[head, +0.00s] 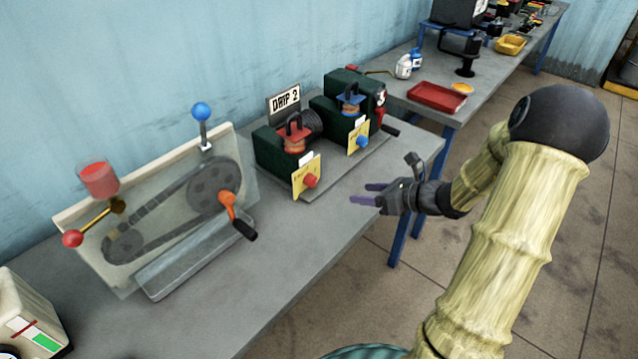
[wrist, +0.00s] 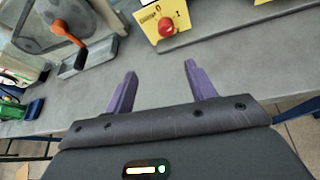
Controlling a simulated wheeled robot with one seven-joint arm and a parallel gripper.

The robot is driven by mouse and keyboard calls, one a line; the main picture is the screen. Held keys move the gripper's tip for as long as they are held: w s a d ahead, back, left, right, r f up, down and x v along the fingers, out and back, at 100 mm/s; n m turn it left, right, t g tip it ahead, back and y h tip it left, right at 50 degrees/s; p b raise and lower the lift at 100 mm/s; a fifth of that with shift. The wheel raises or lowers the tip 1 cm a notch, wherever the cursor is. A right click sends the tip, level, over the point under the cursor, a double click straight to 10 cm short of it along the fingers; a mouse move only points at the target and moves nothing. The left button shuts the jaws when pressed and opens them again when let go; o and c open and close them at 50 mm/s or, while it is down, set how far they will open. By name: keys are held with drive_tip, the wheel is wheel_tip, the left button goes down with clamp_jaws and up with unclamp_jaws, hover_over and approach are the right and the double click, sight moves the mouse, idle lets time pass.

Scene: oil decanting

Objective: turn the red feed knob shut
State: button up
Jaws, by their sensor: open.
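The red feed knob (head: 310,181) sits on the front of a yellow plate (head: 299,186) on the left green unit of the DRIP 2 machine. In the wrist view the red knob (wrist: 166,26) shows on its yellow plate near the top edge, beyond the fingertips. My gripper (head: 364,193) is open and empty, with two purple fingers, to the right of the knob in the head view and apart from it. In the wrist view the gripper (wrist: 160,72) has its fingers spread over the grey bench. Nothing hides the knob.
A blue knob (head: 362,141) on a second yellow plate stands right of the red one. A belt-drive rig with an orange crank (head: 228,201) stands on the left of the bench (head: 290,268). The bench front below the red knob is clear.

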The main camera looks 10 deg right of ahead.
sight(315, 182)
drive_tip(key=shift+w+d+r+m+t, duration=0.25)
drive_tip(key=shift+d+m+t, duration=0.15)
drive_tip(key=shift+d+m, duration=0.1)
drive_tip(key=shift+f, duration=0.1)
drive_tip(key=x, duration=1.7)
drive_tip(key=shift+w+a+f, duration=0.1)
drive_tip(key=shift+w+f, duration=0.05)
drive_tip(key=c, duration=1)
